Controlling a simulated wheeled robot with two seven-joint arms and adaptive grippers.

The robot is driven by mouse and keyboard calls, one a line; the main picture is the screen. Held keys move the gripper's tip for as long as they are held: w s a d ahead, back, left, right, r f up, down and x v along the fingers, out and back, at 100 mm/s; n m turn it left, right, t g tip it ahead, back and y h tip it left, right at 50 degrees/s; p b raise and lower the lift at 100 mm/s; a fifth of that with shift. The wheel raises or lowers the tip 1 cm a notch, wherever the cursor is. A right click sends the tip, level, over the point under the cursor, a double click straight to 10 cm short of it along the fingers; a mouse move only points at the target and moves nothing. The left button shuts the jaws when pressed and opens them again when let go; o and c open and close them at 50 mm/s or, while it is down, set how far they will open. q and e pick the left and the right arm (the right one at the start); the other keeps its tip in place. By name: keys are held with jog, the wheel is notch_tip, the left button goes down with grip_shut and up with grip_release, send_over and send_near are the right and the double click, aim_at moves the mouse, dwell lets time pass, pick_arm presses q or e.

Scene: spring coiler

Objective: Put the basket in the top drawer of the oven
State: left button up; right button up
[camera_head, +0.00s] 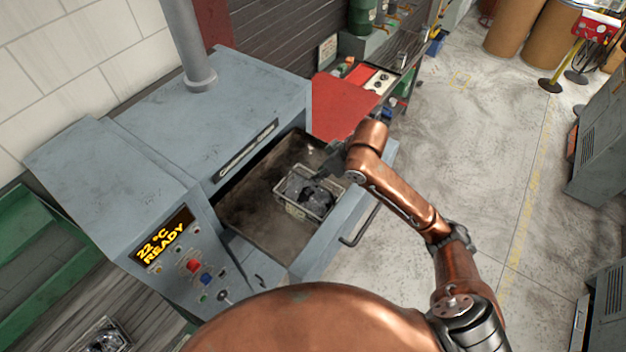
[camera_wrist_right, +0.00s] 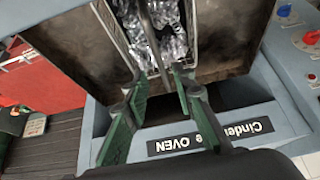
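The grey oven (camera_head: 215,100) stands at the left in the head view, its display reading "22 °C READY". Its top drawer (camera_head: 262,240) is pulled out. A wire basket (camera_head: 308,202) with shiny dark pieces sits inside the drawer, towards its front right. My right gripper (camera_head: 328,172) reaches over the drawer at the basket's far side. In the right wrist view, the right gripper's green fingers (camera_wrist_right: 160,78) are apart, on either side of a thin bar at the basket (camera_wrist_right: 112,28); contact is unclear. My left gripper is out of view.
A second basket (camera_head: 103,337) shows at the bottom left. The drawer handle (camera_head: 362,222) sticks out at the front. A red-topped bench (camera_head: 345,105) stands beyond the oven. Grey machines (camera_head: 598,150) stand at the right, with open floor (camera_head: 450,150) between.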

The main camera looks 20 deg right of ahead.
jog(key=shift+v, duration=2.2)
